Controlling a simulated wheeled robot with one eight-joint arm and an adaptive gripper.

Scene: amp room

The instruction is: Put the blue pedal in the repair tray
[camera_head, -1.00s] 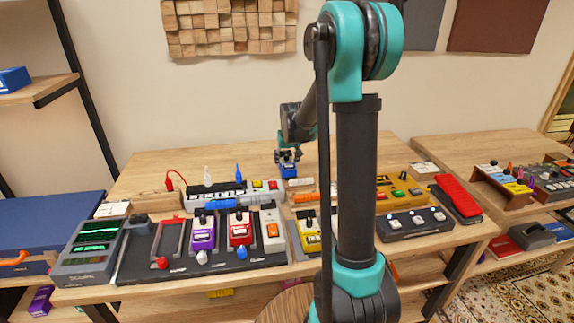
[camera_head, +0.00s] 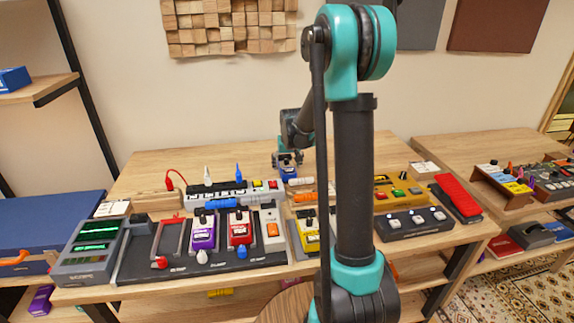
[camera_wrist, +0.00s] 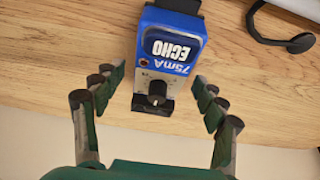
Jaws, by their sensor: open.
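The blue pedal (camera_wrist: 172,48) is labelled ECHO 75mA and shows upside down in the wrist view, with a black knob at its near end. It rests on the wooden table top. My gripper (camera_wrist: 165,100) is open, with its green fingers either side of the pedal's near end and gaps between. In the head view the blue pedal (camera_head: 288,172) is partly hidden below my gripper (camera_head: 288,160), at the table's back middle. I cannot tell which container is the repair tray.
A black pedalboard (camera_head: 135,258) with purple and red pedals fills the front left. A power strip (camera_head: 222,194) with plugs lies left of my gripper. An ochre unit (camera_head: 398,190) and a dark footswitch box (camera_head: 413,223) stand right.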

